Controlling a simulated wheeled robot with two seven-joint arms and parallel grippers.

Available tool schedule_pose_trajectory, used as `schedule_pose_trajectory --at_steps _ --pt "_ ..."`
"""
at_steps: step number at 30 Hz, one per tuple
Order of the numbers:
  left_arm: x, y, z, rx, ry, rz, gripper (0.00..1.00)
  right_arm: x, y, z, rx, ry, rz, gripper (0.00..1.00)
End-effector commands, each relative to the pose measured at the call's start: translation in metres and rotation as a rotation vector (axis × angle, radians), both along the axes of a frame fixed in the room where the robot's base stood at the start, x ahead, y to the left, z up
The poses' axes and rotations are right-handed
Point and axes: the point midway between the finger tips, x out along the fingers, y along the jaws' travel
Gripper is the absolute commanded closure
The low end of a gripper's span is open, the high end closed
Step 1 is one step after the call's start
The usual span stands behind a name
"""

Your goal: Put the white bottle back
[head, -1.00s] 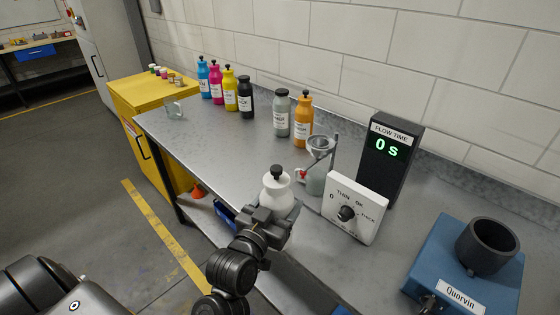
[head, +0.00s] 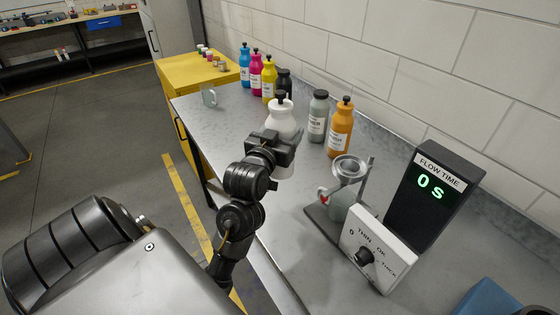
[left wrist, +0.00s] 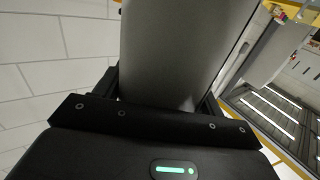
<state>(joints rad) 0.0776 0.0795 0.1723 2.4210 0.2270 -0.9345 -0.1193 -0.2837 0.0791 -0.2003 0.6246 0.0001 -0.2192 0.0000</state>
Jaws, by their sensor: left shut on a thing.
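The white bottle (head: 281,121) with a black cap is upright in my left gripper (head: 284,147), which is shut around its body. In the head view it is over the grey bench, in front of the row of colour bottles, and overlaps the lower part of the black bottle (head: 284,82). I cannot tell how high its base is above the bench. In the left wrist view the bottle's side (left wrist: 180,50) fills the middle, shaded grey, between the fingers. My right gripper is not in view.
Blue (head: 245,66), magenta (head: 256,72) and yellow (head: 268,82) bottles stand left of the black one. Grey (head: 317,118) and orange (head: 340,130) bottles stand to the right, with a gap after the black. A funnel stand (head: 348,170), dial box (head: 375,254) and flow-time display (head: 433,200) are nearer right.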

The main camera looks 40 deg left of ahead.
Motion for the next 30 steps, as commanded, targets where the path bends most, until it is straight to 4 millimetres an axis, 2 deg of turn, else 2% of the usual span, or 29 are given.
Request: schedule_pose_trajectory --at_steps 5,9,18,24,30 --pt "0.006 0.000 0.001 0.002 -0.003 -0.006 0.82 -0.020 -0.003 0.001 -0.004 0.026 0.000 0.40" --pt "0.018 0.013 -0.006 0.008 0.002 -0.009 0.82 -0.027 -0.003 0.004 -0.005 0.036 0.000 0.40" --pt "0.057 0.071 -0.035 0.003 0.001 -0.005 0.82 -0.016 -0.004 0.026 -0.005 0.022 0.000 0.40" --pt "0.073 0.094 -0.070 -0.001 -0.001 -0.005 0.82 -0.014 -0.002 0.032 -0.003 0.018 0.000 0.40" --pt "0.081 0.105 -0.088 0.000 -0.004 -0.006 0.82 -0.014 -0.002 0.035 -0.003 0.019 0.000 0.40"
